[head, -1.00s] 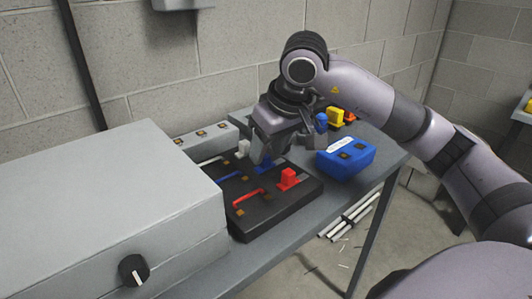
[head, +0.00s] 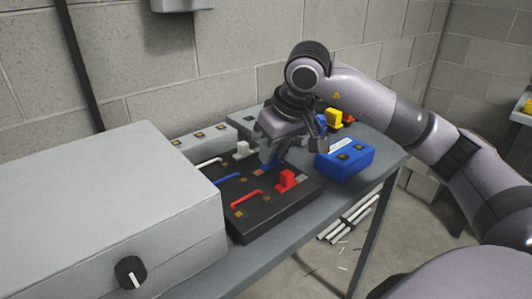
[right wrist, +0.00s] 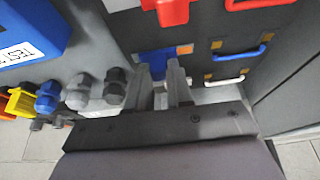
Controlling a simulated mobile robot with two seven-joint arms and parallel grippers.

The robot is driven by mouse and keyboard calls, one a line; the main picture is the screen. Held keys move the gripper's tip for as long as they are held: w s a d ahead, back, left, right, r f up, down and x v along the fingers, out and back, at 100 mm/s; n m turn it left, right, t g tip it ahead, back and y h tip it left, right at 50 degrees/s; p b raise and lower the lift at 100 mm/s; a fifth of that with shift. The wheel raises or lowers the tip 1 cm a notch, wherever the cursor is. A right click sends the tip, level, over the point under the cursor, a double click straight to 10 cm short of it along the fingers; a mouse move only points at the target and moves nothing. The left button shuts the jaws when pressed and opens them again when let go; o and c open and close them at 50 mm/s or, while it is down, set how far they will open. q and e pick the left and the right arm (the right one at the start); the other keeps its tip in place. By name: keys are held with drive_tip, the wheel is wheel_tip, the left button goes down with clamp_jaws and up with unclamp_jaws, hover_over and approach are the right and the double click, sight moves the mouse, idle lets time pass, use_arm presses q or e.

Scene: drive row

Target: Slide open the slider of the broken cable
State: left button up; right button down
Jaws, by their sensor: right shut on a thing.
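The black board (head: 250,229) carries a red cable (head: 246,196), a blue cable (head: 228,177) and a white cable (head: 208,161), each in a row with copper contacts. The red slider (head: 287,179) and the white slider (head: 242,149) stand on the board. My right gripper (head: 269,158) is shut on the blue slider, which is mostly hidden behind the fingers. The right wrist view shows the blue slider (right wrist: 152,63) at the fingertips (right wrist: 163,70), with a bare copper contact beside it. I cannot tell which cable is broken. My left gripper is out of view.
A large grey box (head: 110,205) with a black knob stands at the left. A blue test box (head: 345,158) sits right of the board. Yellow, orange and blue plugs stand behind it. A block wall runs along the back.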

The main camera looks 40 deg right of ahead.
drive_tip(key=shift+d, duration=0.25)
drive_tip(key=c, duration=1)
unclamp_jaws()
drive_tip(key=v, duration=0.7)
drive_tip(key=shift+p, duration=0.45)
drive_tip(key=shift+r, duration=0.2)
